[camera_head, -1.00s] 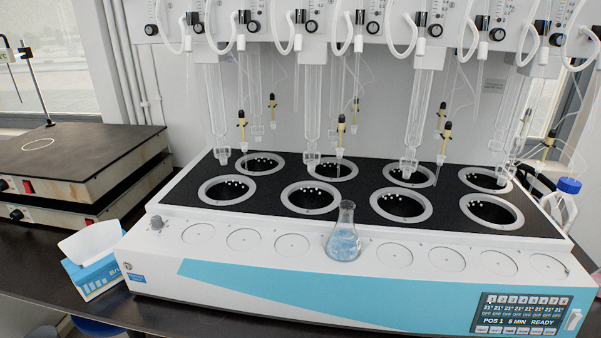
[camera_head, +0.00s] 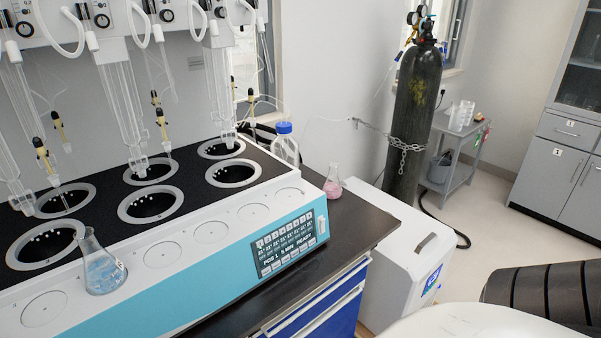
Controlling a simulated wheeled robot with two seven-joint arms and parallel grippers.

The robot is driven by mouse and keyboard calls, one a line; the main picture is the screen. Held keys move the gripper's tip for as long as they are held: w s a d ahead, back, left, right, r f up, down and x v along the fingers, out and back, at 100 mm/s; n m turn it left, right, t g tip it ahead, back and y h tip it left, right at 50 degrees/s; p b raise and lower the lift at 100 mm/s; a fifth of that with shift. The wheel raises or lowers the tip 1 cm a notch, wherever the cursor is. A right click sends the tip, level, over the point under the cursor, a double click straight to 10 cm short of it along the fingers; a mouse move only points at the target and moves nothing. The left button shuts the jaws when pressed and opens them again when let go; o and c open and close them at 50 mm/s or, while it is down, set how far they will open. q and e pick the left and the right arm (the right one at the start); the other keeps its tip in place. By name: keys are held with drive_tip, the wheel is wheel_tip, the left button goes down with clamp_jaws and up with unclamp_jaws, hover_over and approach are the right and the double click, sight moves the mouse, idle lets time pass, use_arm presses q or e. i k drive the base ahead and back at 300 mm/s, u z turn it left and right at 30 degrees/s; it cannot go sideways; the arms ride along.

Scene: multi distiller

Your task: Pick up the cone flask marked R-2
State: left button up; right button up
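A cone flask with blue liquid (camera_head: 102,269) stands on the front ledge of the white multi distiller (camera_head: 160,254), at the lower left. A second cone flask with pink liquid (camera_head: 333,184) stands on the dark bench top (camera_head: 338,228), just past the distiller's right end. No R-2 marking can be read on either flask. Neither of my grippers is in view, and nothing is seen touching the flasks.
A blue-capped bottle (camera_head: 286,146) stands behind the distiller's right end. A white floor unit (camera_head: 397,252) stands beside the bench, with a chained dark gas cylinder (camera_head: 414,118) behind it. A grey cart (camera_head: 457,155) and cabinets (camera_head: 560,150) stand farther right, with open floor between.

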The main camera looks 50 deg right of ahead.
sight(332, 186)
drive_tip(key=z, duration=3.65)
drive_tip(key=i, duration=1.5)
drive_tip(key=u, duration=3.2)
